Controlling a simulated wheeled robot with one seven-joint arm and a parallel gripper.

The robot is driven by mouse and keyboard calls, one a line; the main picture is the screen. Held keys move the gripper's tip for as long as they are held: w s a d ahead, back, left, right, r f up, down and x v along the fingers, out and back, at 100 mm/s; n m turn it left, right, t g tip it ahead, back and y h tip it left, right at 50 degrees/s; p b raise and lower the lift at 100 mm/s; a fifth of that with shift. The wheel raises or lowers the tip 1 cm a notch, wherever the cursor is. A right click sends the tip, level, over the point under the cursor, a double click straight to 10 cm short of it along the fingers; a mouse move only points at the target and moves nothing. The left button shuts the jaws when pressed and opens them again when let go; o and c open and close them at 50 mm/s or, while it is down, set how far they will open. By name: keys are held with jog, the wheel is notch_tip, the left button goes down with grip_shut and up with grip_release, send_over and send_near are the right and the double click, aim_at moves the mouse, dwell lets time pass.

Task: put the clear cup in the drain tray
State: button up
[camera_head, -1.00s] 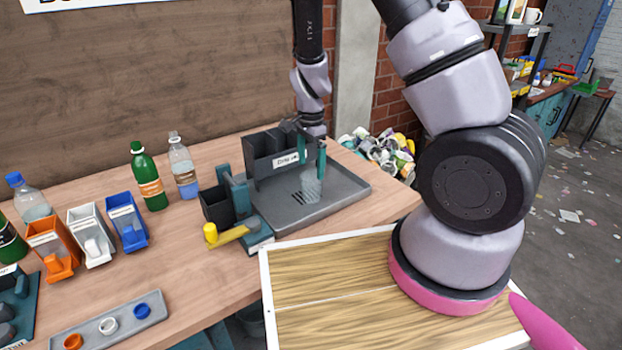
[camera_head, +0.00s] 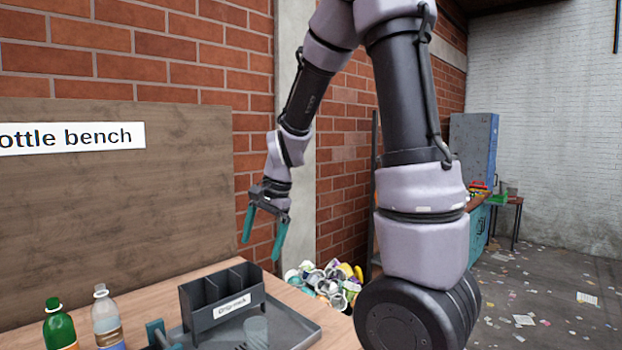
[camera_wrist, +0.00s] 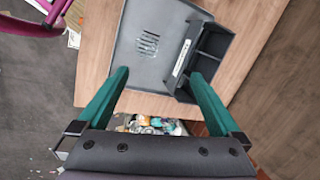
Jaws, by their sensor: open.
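The clear cup (camera_head: 257,331) stands in the grey drain tray (camera_head: 303,329), in front of the dark divided rack on it. It looks upright, but its lower part is hard to make out. My gripper (camera_head: 264,238) is open and empty, well above the tray and apart from the cup. In the wrist view, the open green fingers (camera_wrist: 158,76) point at the tray (camera_wrist: 133,72) and its drain slots (camera_wrist: 147,44). I cannot clearly pick out the cup there.
The dark rack with a label (camera_head: 222,300) stands at the tray's back left. A green bottle (camera_head: 60,328) and a clear bottle (camera_head: 107,320) stand left of it. A heap of crushed cans (camera_head: 325,284) lies beyond the bench. Air around my gripper is free.

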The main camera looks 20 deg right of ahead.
jog(key=s+d+r+n+t, duration=0.2)
jog(key=s+d+r+n, duration=0.1)
jog(key=s+r, duration=0.4)
jog(key=s+d+r+n+t, duration=0.3)
jog(key=s+r, duration=0.5)
jog(key=r, duration=0.2)
jog(key=shift+d+r+h, duration=0.15)
jog(key=shift+d+h, duration=0.15)
